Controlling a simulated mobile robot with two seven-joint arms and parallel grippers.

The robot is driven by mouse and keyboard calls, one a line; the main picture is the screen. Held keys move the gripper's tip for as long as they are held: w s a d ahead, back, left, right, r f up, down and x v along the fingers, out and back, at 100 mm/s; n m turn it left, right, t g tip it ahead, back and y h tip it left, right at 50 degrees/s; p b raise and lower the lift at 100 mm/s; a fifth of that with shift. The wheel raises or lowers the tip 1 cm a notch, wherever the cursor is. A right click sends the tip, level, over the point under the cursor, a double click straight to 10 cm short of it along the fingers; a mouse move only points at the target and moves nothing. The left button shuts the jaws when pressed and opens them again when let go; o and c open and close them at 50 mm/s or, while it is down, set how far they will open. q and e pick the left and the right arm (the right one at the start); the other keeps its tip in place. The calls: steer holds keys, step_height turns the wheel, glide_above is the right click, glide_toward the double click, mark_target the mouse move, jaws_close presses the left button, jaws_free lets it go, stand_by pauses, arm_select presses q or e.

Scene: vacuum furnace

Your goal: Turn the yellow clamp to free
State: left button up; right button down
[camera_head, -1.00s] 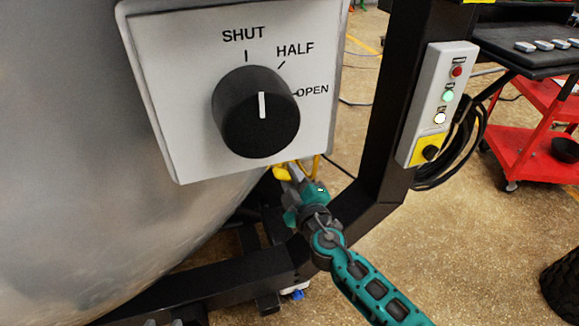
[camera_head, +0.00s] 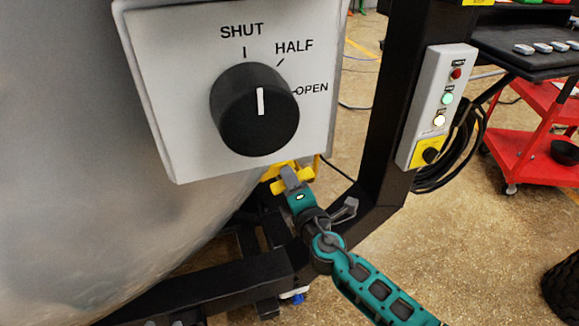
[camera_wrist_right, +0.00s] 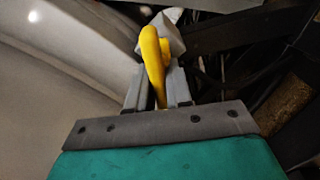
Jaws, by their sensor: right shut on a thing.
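The yellow clamp (camera_head: 277,183) sits low beside the furnace body, just under the white dial plate, and is partly hidden by the plate and my right gripper. My right gripper (camera_head: 289,175) reaches up to it from below right. In the right wrist view the yellow clamp (camera_wrist_right: 153,62) stands between the grey fingers of my right gripper (camera_wrist_right: 158,85), which are shut on it. The hidden parts of the clamp do not show. My left gripper is not in view.
A white plate (camera_head: 180,110) carries a black dial (camera_head: 255,110) marked SHUT, HALF and OPEN, close above the gripper. A black frame post (camera_head: 385,110) with a button box (camera_head: 437,105) stands to the right. A red cart (camera_head: 535,150) is farther right.

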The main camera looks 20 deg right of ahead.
steer(key=n, duration=0.2)
steer(key=shift+d+r+n, duration=0.1)
steer(key=shift+r+n, duration=0.05)
steer(key=shift+n, duration=0.25)
steer(key=shift+n+p, duration=0.45)
steer(key=shift+n, duration=0.55)
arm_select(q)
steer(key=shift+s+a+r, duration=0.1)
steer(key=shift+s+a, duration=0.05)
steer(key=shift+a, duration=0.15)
arm_select(e)
steer(key=shift+n, duration=0.8)
steer(key=shift+w+d, duration=0.1)
steer(key=c, duration=1.1)
jaws_free()
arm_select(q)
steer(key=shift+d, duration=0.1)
arm_select(e)
steer(key=shift+s, duration=0.2)
